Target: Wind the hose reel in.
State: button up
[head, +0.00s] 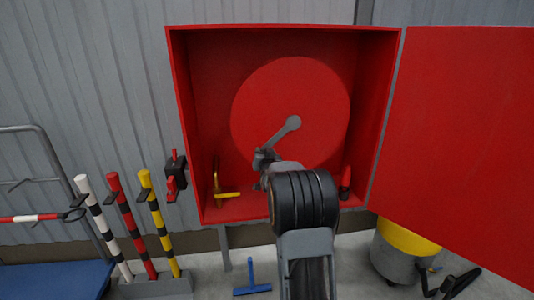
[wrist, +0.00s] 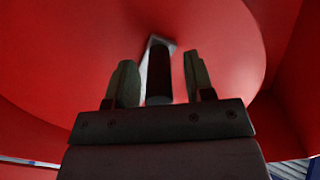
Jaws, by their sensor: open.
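The hose reel (head: 310,95) is a large red disc inside an open red cabinet (head: 185,120). A grey crank arm (head: 280,137) slants down to the left from near the reel's middle. My gripper (head: 264,163) is at the crank's lower end. In the wrist view, the dark cylindrical crank handle (wrist: 159,75) stands between the two fingers of my gripper (wrist: 159,85), with a gap on both sides. The fingers are open. The handle itself is mostly hidden by my gripper in the head view.
The cabinet door (head: 460,130) stands open to the right. A yellow lever (head: 228,195) and a red nozzle-like piece (head: 345,182) are low inside the cabinet. Striped posts (head: 120,215) stand at left. A grey and yellow bin (head: 395,250) is at lower right.

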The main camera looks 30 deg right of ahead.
aim_at(298, 108)
jog(key=z, duration=0.9)
